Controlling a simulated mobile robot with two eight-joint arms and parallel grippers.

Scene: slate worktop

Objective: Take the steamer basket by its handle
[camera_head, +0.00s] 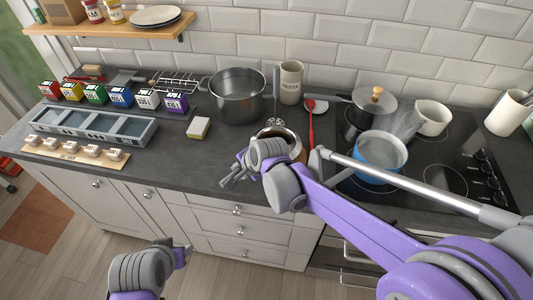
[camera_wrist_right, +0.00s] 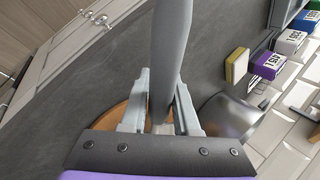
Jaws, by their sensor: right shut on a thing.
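In the right wrist view my right gripper (camera_wrist_right: 160,112) is shut on a thick grey bar (camera_wrist_right: 172,50), which looks like the steamer basket's handle. The bar runs up the picture from between the fingers. In the head view the right gripper (camera_head: 238,172) is over the front of the worktop, with its wrist hiding much of what it holds.
A big steel pot (camera_head: 237,97) stands behind the right gripper, with a sponge (camera_head: 198,128) to its left. A steaming blue pot (camera_head: 380,158) is on the hob. A divided tray (camera_head: 95,128) is at left.

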